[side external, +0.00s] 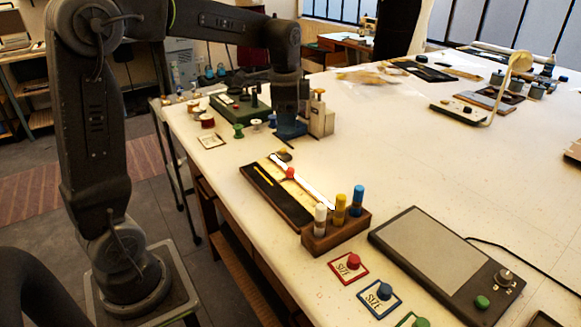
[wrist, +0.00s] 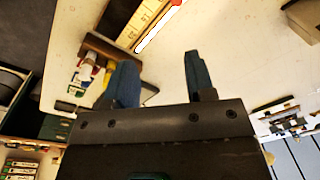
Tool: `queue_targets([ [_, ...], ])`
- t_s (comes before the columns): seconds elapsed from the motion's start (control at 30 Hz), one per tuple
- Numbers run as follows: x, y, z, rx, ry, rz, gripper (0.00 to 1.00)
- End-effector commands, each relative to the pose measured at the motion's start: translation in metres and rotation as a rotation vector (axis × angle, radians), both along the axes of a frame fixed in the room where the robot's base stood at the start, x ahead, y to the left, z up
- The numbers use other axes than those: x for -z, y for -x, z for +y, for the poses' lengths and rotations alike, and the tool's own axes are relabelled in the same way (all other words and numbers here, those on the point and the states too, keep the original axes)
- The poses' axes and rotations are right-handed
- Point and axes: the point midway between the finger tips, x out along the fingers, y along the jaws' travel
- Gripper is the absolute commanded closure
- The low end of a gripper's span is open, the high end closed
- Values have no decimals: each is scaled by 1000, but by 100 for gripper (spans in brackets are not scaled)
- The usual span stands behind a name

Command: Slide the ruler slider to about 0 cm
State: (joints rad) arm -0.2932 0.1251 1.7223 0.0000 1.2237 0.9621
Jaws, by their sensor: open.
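The ruler (side external: 268,178) is a yellow scale on a dark board near the table's left edge in the side external view. Its slider has a red knob (side external: 290,173), which sits partway along the scale. In the wrist view part of the ruler (wrist: 148,22) shows at the top, with the red knob (wrist: 176,2) cut off by the frame edge. The scale marks are too small to read. My gripper (side external: 291,134) is beyond the ruler's far end, apart from the knob. In the wrist view my gripper (wrist: 158,62) has its blue fingers apart with nothing between them.
A wooden block (side external: 320,243) with white, yellow and blue pegs stands at the ruler's near end. A pale box (side external: 322,120) with a knob stands right beside my gripper. A green tray (side external: 228,112) and spools lie left. A tablet (side external: 425,250) lies right. The table's middle is clear.

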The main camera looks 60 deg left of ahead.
Motion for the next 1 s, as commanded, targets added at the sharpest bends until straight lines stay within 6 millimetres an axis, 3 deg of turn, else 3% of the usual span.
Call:
queue_targets([
  [0.1, 13, -18, 20, 69, 10, 46, 50],
  [0.2, 18, -25, 28, 105, 16, 65, 50],
  [0.43, 38, -26, 30, 119, 18, 74, 50],
  [0.8, 112, -26, 29, 117, 19, 73, 50],
  [1.0, 142, -26, 29, 117, 18, 71, 50],
])
